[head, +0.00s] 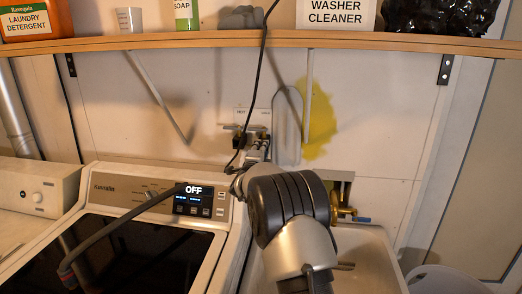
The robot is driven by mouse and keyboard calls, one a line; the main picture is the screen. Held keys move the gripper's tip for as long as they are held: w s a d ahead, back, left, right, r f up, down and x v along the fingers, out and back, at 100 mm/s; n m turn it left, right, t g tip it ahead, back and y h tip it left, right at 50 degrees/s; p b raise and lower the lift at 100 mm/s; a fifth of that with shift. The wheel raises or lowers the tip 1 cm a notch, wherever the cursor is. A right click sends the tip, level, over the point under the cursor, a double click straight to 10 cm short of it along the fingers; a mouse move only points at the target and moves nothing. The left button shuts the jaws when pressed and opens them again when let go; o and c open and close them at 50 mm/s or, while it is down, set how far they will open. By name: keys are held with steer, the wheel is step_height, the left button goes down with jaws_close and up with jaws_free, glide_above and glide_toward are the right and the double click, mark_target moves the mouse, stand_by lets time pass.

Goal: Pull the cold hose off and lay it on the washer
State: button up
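A wall valve box (253,116) has two small labels, too small to read surely, with taps (238,140) below. My gripper (258,151) is at the right-hand tap, small and partly hidden by my wrist. I cannot tell whether its fingers are open or shut, or touch a hose. A pale grey looped piece (288,128), possibly a hose, stands against the wall just right of it. A dark grey hose (120,222) with a reddish end lies across the washer (112,186), over its dark glass lid. Which hose is the cold one is unclear.
A black cord (259,75) hangs from the shelf (200,41) past the taps. The shelf holds detergent, soap and washer cleaner. A sink (374,262) with a brass, blue-handled faucet (345,212) is at right. A yellow stain (320,120) marks the wall.

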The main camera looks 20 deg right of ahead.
steer(key=shift+a+f, duration=0.1)
jaws_close()
steer(key=shift+s+b, duration=0.2)
steer(key=shift+b, duration=0.1)
steer(key=shift+b+v, duration=1.25)
steer(key=shift+v, duration=1.55)
